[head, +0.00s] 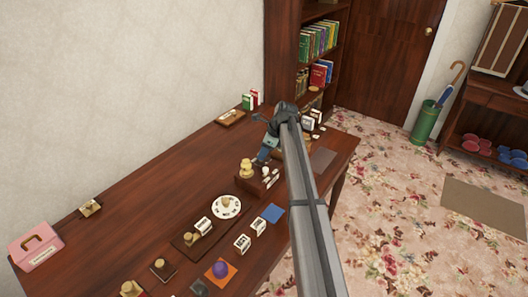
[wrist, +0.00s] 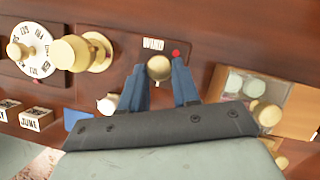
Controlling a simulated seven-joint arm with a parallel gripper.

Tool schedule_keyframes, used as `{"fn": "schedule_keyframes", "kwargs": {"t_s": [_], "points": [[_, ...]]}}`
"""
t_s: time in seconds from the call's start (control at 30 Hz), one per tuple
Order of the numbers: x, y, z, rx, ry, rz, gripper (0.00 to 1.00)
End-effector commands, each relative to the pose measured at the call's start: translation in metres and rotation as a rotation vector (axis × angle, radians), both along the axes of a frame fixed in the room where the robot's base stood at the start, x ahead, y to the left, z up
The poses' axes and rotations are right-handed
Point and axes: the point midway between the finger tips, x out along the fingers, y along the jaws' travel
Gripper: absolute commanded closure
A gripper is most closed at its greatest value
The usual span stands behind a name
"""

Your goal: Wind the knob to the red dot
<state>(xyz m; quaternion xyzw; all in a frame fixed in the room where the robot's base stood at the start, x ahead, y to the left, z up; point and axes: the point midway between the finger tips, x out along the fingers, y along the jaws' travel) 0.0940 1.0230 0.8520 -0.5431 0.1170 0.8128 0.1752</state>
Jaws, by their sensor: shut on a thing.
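A brass knob (wrist: 159,68) sits between the fingertips of my gripper (wrist: 158,75) in the wrist view, one blue finger on each side. A small red dot (wrist: 176,53) is on the dark panel beside the knob, just up and right of it, near the right fingertip. A white label (wrist: 153,44) is on the panel above the knob. In the head view my gripper (head: 266,150) is at the wooden block (head: 252,186) near the table's right part. The arm and fingers hide the held knob there. I cannot tell where the knob points.
A larger brass knob (wrist: 75,53) stands left of my gripper, with a white numbered dial (wrist: 30,47) beyond it. A wooden box (wrist: 290,105) lies to the right. Small white calendar blocks (head: 250,236) and a blue square (head: 273,213) lie nearer. The table's back left is mostly clear.

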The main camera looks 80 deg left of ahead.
Motion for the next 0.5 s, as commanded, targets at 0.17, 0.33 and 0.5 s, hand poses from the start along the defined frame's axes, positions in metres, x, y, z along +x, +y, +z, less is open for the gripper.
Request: {"fn": "schedule_keyframes", "kwargs": {"t_s": [0.17,0.33,0.5], "points": [[0.0009,0.0028,-0.0001,-0.002,0.001,0.095,1.00],[0.0014,0.0051,0.0000,-0.001,0.002,0.233,1.00],[0.0015,0.0069,0.0000,0.000,0.001,0.383,1.00]]}}
